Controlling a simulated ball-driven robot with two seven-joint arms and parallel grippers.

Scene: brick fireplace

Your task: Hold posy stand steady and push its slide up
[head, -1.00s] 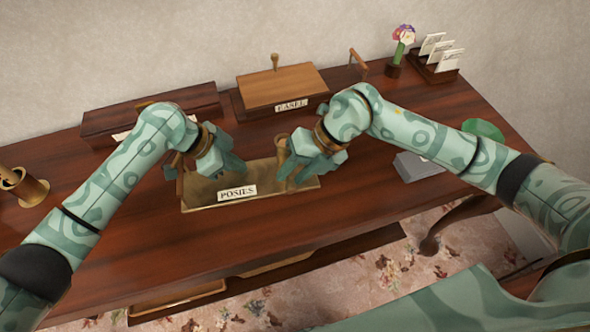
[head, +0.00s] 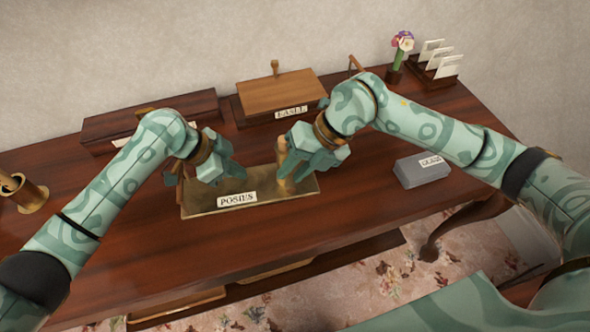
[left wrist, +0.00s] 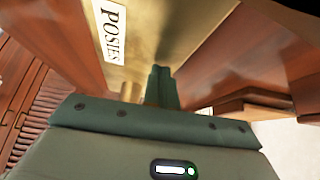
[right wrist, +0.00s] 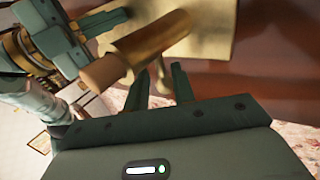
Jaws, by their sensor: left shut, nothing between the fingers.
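The posy stand is a brass base (head: 275,189) labelled POSIES, on the dark wooden desk. A brass post (head: 282,153) rises at its back right, partly hidden by my right gripper. In the right wrist view the brass post (right wrist: 150,45) has a tan end and lies just beyond my fingers.
A wooden block labelled EASEL (head: 280,92) and a long dark box (head: 150,118) stand behind. A flower (head: 403,45) and card rack (head: 437,64) stand back right. The front desk is clear.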

